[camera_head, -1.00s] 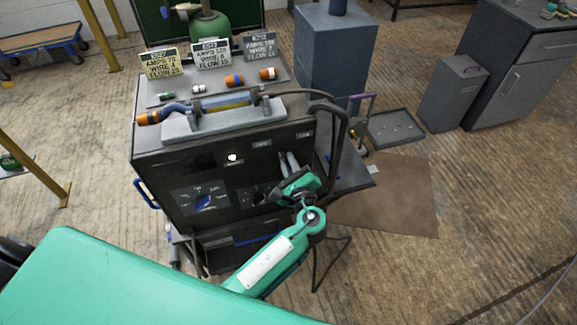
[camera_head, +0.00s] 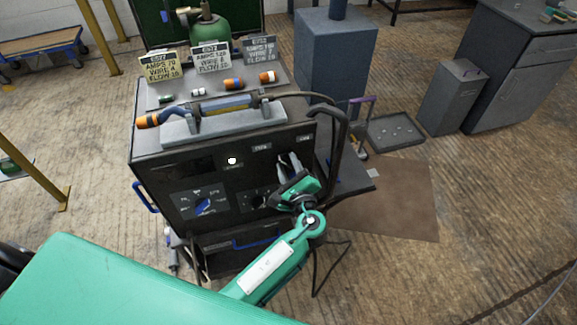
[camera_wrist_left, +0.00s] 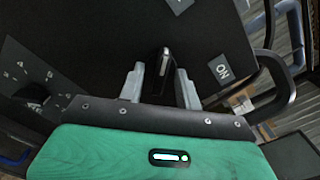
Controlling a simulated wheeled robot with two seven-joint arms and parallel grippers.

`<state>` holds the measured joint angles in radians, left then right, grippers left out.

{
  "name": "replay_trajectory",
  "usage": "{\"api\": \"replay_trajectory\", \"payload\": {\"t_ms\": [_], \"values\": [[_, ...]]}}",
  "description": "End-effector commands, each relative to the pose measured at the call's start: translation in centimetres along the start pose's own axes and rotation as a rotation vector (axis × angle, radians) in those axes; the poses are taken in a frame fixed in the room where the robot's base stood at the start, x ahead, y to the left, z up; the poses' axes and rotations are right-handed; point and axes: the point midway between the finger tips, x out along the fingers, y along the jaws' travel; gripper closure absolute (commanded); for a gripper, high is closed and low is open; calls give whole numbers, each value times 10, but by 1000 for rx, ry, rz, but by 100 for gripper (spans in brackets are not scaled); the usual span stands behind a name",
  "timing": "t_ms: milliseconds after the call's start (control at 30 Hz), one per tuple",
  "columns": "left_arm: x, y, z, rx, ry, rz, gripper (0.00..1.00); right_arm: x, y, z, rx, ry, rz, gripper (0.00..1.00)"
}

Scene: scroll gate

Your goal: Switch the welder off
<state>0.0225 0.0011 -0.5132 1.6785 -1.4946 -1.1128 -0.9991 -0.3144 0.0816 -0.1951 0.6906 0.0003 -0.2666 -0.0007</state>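The welder (camera_head: 150,160) is a dark box with its front panel facing me. My left gripper (camera_head: 289,166) is at the right part of this panel in the head view. In the left wrist view its two grey fingertips (camera_wrist_left: 160,85) stand apart, one on each side of a black switch lever (camera_wrist_left: 165,62) with a pale tip. I see gaps beside the lever, so the fingers do not look closed on it. An ON label (camera_wrist_left: 220,68) is right of the lever. In the head view my gripper hides the lever. My right gripper is not in view.
A white lamp (camera_head: 232,160) and a blue dial (camera_head: 203,205) are on the panel. A torch (camera_head: 205,110) rests on top, with several cards behind. A black cable (camera_head: 342,125) loops close to the right of my gripper. Brown mat (camera_head: 395,200) lies on the floor.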

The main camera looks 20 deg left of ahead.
Motion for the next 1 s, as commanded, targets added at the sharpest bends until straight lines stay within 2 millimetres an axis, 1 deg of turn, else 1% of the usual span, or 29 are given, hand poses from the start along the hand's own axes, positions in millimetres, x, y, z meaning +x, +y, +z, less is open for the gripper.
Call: {"api": "replay_trajectory", "payload": {"t_ms": [67, 167, 267, 367, 500, 600, 700, 833, 1000], "values": [[-1, 0, 0, 0, 0, 0, 66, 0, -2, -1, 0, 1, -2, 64], [-7, 0, -1, 0, 0, -1, 66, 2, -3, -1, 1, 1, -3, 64], [-21, 1, -2, 0, 2, 1, 66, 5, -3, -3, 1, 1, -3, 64], [-42, 2, -3, -1, 3, 0, 66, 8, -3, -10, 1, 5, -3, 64], [-76, 2, -3, -2, 4, 1, 66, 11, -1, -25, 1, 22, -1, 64], [-97, 2, -2, 0, 3, 1, 66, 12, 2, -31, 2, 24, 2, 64], [-115, 1, -2, -1, 3, 1, 66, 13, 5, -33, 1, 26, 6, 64], [-130, 1, -1, 0, 1, 1, 66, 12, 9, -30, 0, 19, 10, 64], [-138, 0, 0, 0, 0, 0, 66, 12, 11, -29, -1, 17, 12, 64]]}}
